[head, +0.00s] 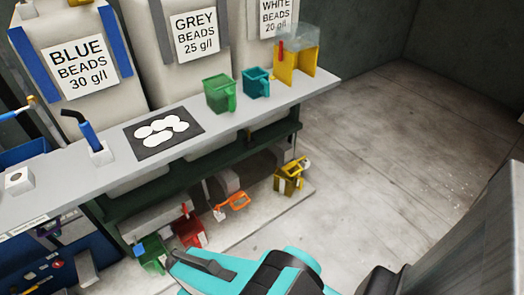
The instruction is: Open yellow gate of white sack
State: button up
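The white sack (258,45), labelled "WHITE BEADS 20 g/l", stands behind the bench at the top and is cut off by the picture edge. A yellow gate-like fitting (290,178) with a pale tag sits low, below the right end of the bench. Its link to the sack is hidden by the bench, and I cannot tell whether it is open or shut. My gripper (203,264), grey with a teal body behind it, is at the bottom middle, apart from the yellow fitting, to its lower left. Its finger gap does not show clearly.
Orange (236,202), red (190,233) and green (151,256) fittings sit left of the yellow one. The bench (225,122) holds green (219,93) and teal (256,83) jugs, and a yellow stand (297,65). The floor (400,150) at right is clear.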

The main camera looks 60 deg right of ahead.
aim_at(290, 165)
jog(key=u, duration=1.05)
jog(key=k, duration=0.15)
jog(key=z, duration=3.25)
jog(key=k, duration=0.95)
jog(key=u, duration=0.2)
jog(key=i, duration=0.65)
jog(key=z, duration=0.05)
